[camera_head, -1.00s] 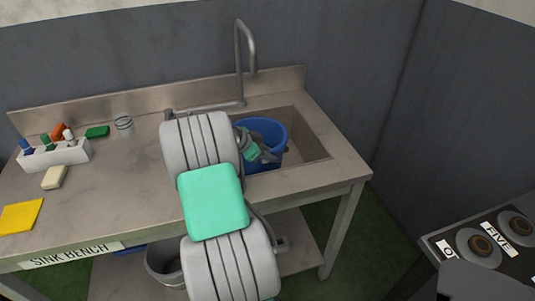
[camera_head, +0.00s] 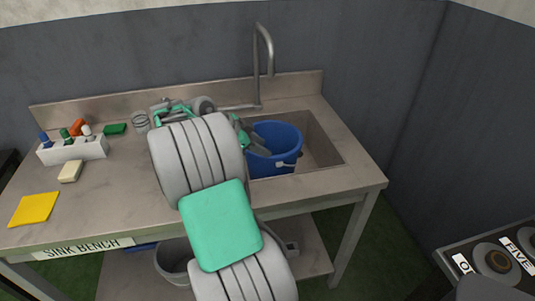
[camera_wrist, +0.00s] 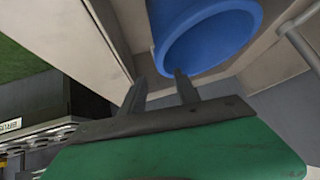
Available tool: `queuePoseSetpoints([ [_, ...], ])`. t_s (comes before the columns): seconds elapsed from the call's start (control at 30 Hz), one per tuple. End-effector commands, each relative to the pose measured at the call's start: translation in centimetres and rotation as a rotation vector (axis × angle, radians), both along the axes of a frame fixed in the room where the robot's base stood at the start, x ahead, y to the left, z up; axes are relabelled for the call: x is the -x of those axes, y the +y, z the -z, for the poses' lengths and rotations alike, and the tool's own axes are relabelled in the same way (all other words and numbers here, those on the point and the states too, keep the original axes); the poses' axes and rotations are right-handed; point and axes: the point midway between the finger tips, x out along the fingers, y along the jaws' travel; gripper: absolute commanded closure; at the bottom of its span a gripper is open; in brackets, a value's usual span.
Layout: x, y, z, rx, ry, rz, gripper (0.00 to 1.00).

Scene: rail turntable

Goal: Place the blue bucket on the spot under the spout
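The blue bucket (camera_head: 283,150) stands upright in the sink basin (camera_head: 322,150), toward its left side. A grey spout (camera_head: 266,40) arches up behind the basin. I see no marked spot under it; the bucket hides part of the basin floor. My gripper (camera_head: 262,143) is at the bucket's left rim, partly hidden by my arm. In the wrist view, my gripper's two fingers (camera_wrist: 158,80) are apart with nothing visible between them. The bucket (camera_wrist: 210,35) shows just beyond the fingertips. I cannot tell whether a finger touches it.
The sink bench (camera_head: 110,190) holds a white caddy (camera_head: 75,150) with bottles, a green sponge (camera_head: 115,128), soap (camera_head: 70,171), and a yellow cloth (camera_head: 35,209). A grey bucket (camera_head: 174,260) is below.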

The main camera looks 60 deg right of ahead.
Motion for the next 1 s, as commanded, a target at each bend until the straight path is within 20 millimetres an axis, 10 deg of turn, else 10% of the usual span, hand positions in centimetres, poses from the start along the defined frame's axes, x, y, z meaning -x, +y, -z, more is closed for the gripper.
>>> queuePoseSetpoints([
  [0.17, -1.0, 1.3, -0.5, -0.023, 0.002, -0.056, 0.63],
  [0.27, -4.4, 5.9, -0.9, -0.125, 0.030, -0.317, 0.63],
  [0.43, -8.5, 23.5, -0.3, -0.367, 0.180, -1.155, 0.63],
  [0.63, -3.3, 40.5, 2.3, -0.483, 0.384, -1.977, 0.63],
  [0.77, -0.9, 44.1, 3.2, -0.496, 0.441, -2.179, 0.63],
  [1.0, -0.8, 44.3, 3.3, -0.500, 0.448, -2.192, 0.63],
])
